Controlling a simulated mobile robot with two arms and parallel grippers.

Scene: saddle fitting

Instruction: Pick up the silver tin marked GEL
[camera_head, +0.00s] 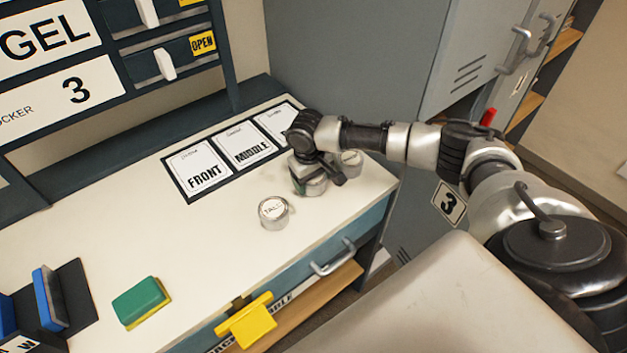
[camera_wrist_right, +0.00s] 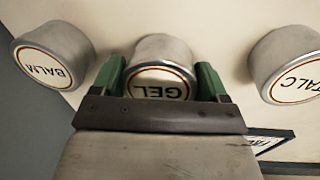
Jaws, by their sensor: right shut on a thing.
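The silver tin marked GEL (camera_wrist_right: 160,83) sits between the two green fingers of my right gripper (camera_wrist_right: 162,82) in the right wrist view. The fingers are shut on its sides. In the head view my right gripper (camera_head: 313,185) covers most of this tin, near the right end of the white counter (camera_head: 200,245). I cannot tell whether the tin touches the counter or is raised. My left gripper is not in view.
A silver TALC tin (camera_head: 273,212) stands left of my right gripper, and a BALM tin (camera_wrist_right: 55,58) on its other side. Cards marked FRONT (camera_head: 203,172) and MIDDLE (camera_head: 247,145) lie behind. A green and yellow sponge (camera_head: 141,302) lies at the front left.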

